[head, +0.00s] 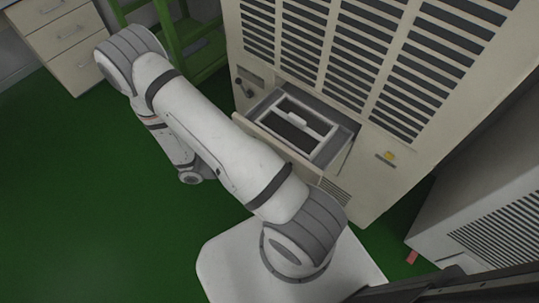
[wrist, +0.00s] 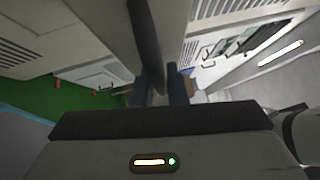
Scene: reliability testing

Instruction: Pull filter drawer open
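The filter drawer (head: 274,138) stands pulled out of the beige cabinet (head: 330,50), with its top open. A framed filter (head: 297,121) with a light grip lies inside it. In the head view my gripper is hidden behind my own arm. In the wrist view my gripper (wrist: 161,88) has its two dark fingers close together, with a long dark handle bar (wrist: 147,40) running between them. The bar fills most of the gap, so the fingers appear shut on it. The drawer's front panel (wrist: 168,18) shows behind the bar.
A drawer unit (head: 68,42) stands at the upper left beside a green metal frame (head: 190,45). A grey vented unit (head: 480,225) stands at the lower right, with a small red object (head: 411,257) near it. The green floor (head: 70,190) at left is clear.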

